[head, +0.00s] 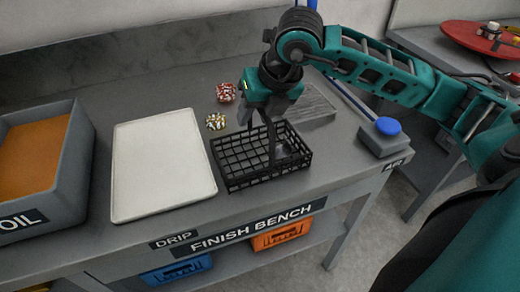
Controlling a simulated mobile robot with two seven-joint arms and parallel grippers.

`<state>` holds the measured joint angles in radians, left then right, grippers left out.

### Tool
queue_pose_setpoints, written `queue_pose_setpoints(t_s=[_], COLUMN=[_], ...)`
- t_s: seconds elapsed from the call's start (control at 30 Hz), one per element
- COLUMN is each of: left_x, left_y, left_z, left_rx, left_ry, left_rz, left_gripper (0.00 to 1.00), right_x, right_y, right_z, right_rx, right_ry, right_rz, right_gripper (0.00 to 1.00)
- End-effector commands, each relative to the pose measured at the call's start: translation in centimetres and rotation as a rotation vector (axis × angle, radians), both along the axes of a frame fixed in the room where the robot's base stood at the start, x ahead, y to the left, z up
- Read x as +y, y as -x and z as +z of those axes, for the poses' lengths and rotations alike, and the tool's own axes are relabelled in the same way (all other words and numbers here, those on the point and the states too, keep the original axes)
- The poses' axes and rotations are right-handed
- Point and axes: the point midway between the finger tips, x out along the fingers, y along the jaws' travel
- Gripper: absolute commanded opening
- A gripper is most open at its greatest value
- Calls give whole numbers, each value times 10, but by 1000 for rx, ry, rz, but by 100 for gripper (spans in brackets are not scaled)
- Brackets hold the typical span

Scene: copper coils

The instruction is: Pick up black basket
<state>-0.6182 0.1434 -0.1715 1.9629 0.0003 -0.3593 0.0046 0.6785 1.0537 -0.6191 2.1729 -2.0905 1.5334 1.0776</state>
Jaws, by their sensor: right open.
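A black wire-mesh basket (236,163) stands upright on the grey bench, near its front edge. It looks empty apart from my gripper's fingers. My right gripper (272,150) comes down from above, with its fingers reaching over or into the basket's right half. The gripper is open and holds nothing that I can see. Whether a finger touches the basket's mesh I cannot tell. My left gripper is not in view.
A white tray (160,165) lies left of the basket, and a grey oil bin (80,160) beyond it. Two small coils (226,92) (216,122) lie behind the basket. A grey ribbed plate (312,107) and a blue button box (384,138) are to the right.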

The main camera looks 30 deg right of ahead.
Motion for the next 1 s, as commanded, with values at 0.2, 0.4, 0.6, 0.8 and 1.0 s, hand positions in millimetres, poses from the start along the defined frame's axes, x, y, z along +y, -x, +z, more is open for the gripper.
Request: queue_pose_setpoints(t_s=[0.2, 0.4, 0.6, 0.8, 1.0], left_x=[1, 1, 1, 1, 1], left_y=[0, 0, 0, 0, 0], left_z=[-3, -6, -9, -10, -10], left_rx=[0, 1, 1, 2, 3], left_ry=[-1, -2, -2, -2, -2], left_rz=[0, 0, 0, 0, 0], left_gripper=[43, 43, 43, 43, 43], right_x=[0, 0, 0, 0, 0], right_y=[0, 0, 0, 0, 0], right_z=[-1, -3, -4, -4, -4], right_rx=[-1, -1, -1, -1, -1], right_ry=[0, 0, 0, 0, 0], right_rz=[0, 0, 0, 0, 0], right_gripper=[42, 42, 42, 42, 35])
